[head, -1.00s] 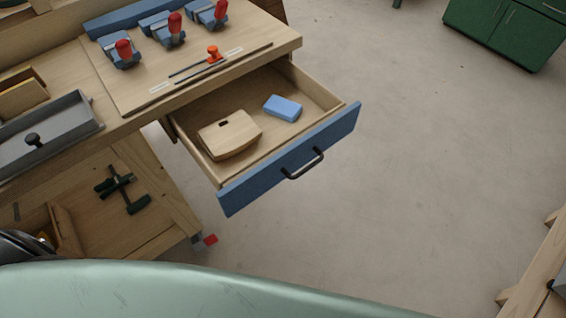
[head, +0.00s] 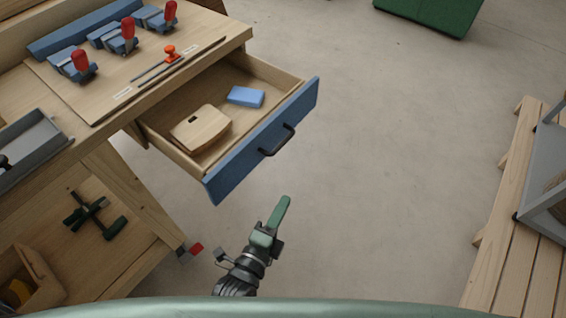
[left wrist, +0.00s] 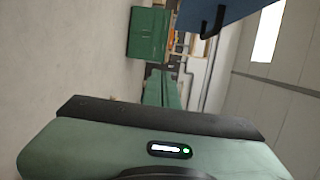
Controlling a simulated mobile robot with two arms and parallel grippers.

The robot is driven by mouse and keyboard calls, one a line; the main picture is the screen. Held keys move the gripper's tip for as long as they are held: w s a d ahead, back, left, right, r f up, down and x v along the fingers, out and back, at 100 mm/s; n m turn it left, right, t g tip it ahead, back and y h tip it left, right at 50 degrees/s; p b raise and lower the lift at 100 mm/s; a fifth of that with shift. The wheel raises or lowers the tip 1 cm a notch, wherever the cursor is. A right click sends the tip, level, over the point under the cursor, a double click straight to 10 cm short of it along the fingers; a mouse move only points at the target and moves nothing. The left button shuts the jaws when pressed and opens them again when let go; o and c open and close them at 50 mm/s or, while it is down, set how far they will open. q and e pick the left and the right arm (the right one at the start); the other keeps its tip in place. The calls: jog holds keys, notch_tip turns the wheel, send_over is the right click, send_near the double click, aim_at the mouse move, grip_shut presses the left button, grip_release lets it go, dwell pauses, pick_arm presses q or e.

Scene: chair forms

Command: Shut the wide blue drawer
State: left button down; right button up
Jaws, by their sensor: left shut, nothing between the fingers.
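The wide blue drawer (head: 235,167) stands pulled out from the workbench, with a dark bar handle (head: 278,141) on its front. A light wooden block with a slot (head: 201,129) and a small blue block (head: 246,96) lie in it. My left gripper (head: 284,202) is shut and empty, below the handle in the picture and apart from the drawer. In the left wrist view the green fingers (left wrist: 163,90) are together, and the blue drawer front (left wrist: 228,12) with its handle (left wrist: 212,24) shows at the top right. My right gripper is not in view.
The bench top holds blue clamps with red handles (head: 128,35) and a grey tray (head: 38,150). A lower shelf (head: 120,255) carries a dark green clamp (head: 95,215). A slatted wooden platform (head: 505,235) stands at the right. The floor between is clear.

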pick_arm(q)
notch_tip(320, 180, up, 5)
jog(key=m+t, duration=0.1)
jog(key=w+r+p, duration=0.1)
jog(key=w, duration=1)
jog(key=shift+w+d+r+p, duration=0.15)
jog(key=shift+d+r+p, duration=0.15)
jog(key=shift+d+p, duration=0.15)
jog(key=shift+a, duration=0.1)
